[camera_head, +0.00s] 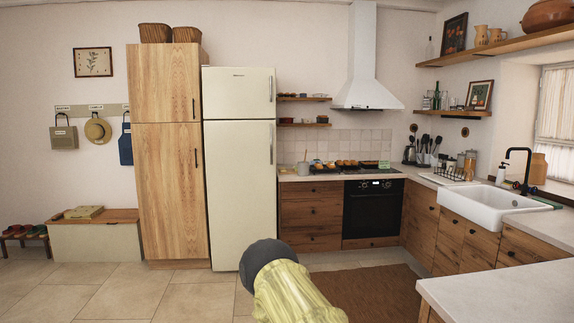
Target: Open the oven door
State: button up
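The oven (372,212) is built into the wooden base units along the back wall, to the right of the fridge. Its dark front door looks closed, with a control panel (375,184) and knobs above it. A handle line runs near the top of the door, too small to see well. My arm shows at the bottom centre as a yellowish link with a dark rounded end, in front of the floor and well short of the oven. My gripper's fingers cannot be seen.
A brown rug (370,293) lies on the tiled floor before the oven. A white fridge (240,170) and wooden drawers (310,215) stand left of it. A pale counter (505,290) juts in at the lower right. Tiled floor (160,290) at left is clear.

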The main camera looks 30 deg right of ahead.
aim_at(368, 213)
jog(key=u, duration=0.25)
jog(key=i, duration=0.3)
jog(key=z, duration=1.05)
jog(key=i, duration=1.6)
jog(key=z, duration=0.85)
jog(key=i, duration=3.95)
jog(key=u, duration=0.45)
